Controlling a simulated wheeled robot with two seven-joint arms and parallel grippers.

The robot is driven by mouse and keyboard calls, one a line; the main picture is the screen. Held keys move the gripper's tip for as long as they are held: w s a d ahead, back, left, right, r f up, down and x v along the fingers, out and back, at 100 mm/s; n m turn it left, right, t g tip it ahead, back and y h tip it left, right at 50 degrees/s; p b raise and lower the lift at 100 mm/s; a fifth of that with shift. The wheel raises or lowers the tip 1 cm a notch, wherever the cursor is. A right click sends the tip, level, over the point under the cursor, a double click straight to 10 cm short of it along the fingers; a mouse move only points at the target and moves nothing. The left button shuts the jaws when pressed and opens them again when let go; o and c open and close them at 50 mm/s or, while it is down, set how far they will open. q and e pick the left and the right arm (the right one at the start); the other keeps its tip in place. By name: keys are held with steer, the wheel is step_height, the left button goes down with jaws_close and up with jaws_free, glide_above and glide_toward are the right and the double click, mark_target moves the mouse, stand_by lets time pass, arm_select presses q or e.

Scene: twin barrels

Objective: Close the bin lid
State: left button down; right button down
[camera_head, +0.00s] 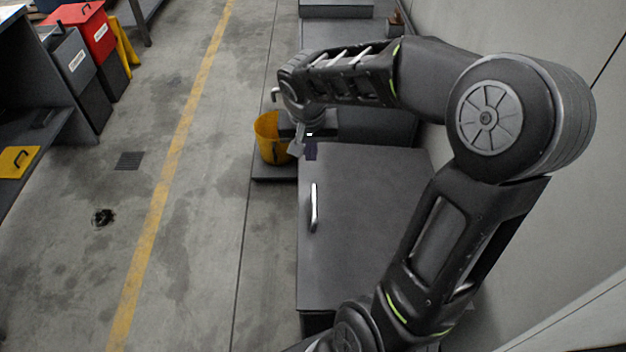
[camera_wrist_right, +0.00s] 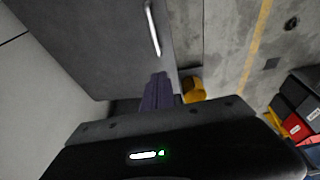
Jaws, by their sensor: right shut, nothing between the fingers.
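A large dark grey lid (camera_head: 365,195) with a pale bar handle (camera_head: 314,207) fills the middle of the head view. It looks flat; I cannot tell whether it is fully down. My right gripper (camera_head: 310,150) is at the lid's far left corner, shut and empty, its fingertips small and dark. In the right wrist view the lid (camera_wrist_right: 100,40) and its handle (camera_wrist_right: 152,28) are beyond the closed purple-dark fingers (camera_wrist_right: 156,90), which overlap the lid's edge. I cannot tell if they touch it. My right arm hides the lid's right side. My left gripper is out of view.
A yellow bucket (camera_head: 268,140) stands beyond the lid, close to my right gripper. A wall (camera_head: 560,220) runs along the right. Red (camera_head: 90,30) and grey (camera_head: 72,65) labelled bins stand at far left. The floor on the left is open, with a yellow line (camera_head: 165,190).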

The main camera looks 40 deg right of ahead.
steer(key=b, duration=0.1)
glide_above(313, 187)
steer(key=f, duration=1.2)
steer(key=shift+s+a, duration=0.3)
steer(key=shift+a, duration=0.05)
steer(key=shift+f, duration=0.85)
